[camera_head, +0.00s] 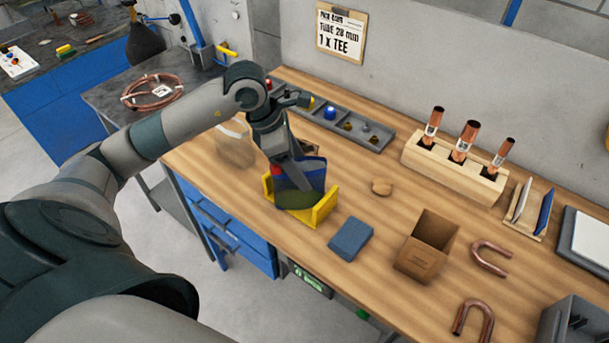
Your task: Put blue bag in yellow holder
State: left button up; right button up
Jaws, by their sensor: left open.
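The blue bag (312,172) stands in the yellow holder (325,208) near the front left of the wooden bench. A dark green rounded part shows low at the front of the bag, between the holder's yellow sides. My left gripper (284,172) is open and points down at the bag's left and upper side, overlapping it in the view. I cannot tell whether its fingers touch the bag. A small red spot shows beside the fingers. The holder's back is partly hidden by the bag and gripper. My right gripper is not in view.
A blue block (350,238) and an open cardboard box (427,246) stand right of the holder. A grey parts tray (375,142) lies behind. A wooden rack (455,170) holds copper tubes. Copper bends (490,258) lie at right. Bench between holder and rack is mostly clear.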

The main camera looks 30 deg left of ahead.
pick_arm(q)
jog(key=b+v, duration=0.2)
jog(key=v, duration=0.6)
jog(key=shift+s, duration=0.1)
dwell(0.3)
